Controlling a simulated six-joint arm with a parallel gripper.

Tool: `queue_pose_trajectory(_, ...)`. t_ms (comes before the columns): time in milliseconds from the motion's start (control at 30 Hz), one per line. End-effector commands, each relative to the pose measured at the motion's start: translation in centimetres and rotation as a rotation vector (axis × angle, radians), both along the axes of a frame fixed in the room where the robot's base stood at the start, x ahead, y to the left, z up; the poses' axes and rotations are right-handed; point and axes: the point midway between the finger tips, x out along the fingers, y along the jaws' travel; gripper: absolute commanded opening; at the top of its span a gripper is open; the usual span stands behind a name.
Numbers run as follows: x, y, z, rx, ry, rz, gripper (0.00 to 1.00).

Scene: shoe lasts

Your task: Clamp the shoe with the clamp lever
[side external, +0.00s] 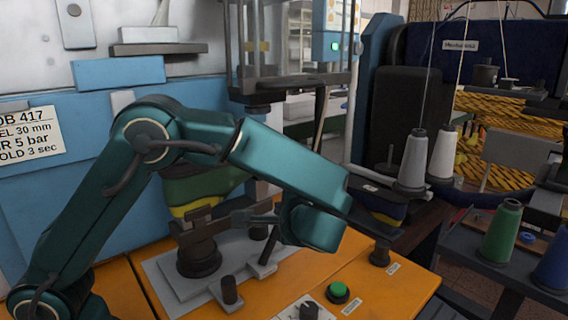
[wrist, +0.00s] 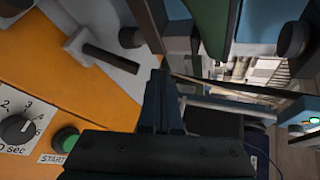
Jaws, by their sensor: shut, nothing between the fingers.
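The shoe (side external: 203,188), green with a yellow band, sits above a dark round stand on a grey plate in the side view, partly hidden by my arm. Its green side appears at the top of the wrist view (wrist: 211,25). A dark rod that looks like the clamp lever (side external: 266,247) rises at a tilt from a small grey block on the plate; in the wrist view it is the dark bar (wrist: 110,58) left of my fingers. My gripper (side external: 258,217) is shut and empty, pointing left beside the shoe, above the rod. The wrist view shows its fingers (wrist: 160,80) together, apart from the bar.
A green start button (side external: 338,291) and a black dial (side external: 309,310) sit on the orange table (side external: 385,300). A short dark post (side external: 229,290) stands at the plate's front. Another shoe (side external: 380,207), blue and yellow, lies right. Thread cones (side external: 413,160) stand beyond.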

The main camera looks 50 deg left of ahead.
Motion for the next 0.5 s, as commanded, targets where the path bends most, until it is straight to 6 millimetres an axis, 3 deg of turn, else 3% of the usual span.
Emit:
queue_pose_trajectory(200,1.7,-3.6,-3.9,0.137,0.064,-0.133,0.0)
queue_pose_trajectory(500,1.1,-5.7,-7.3,0.197,0.14,-0.21,0.0)
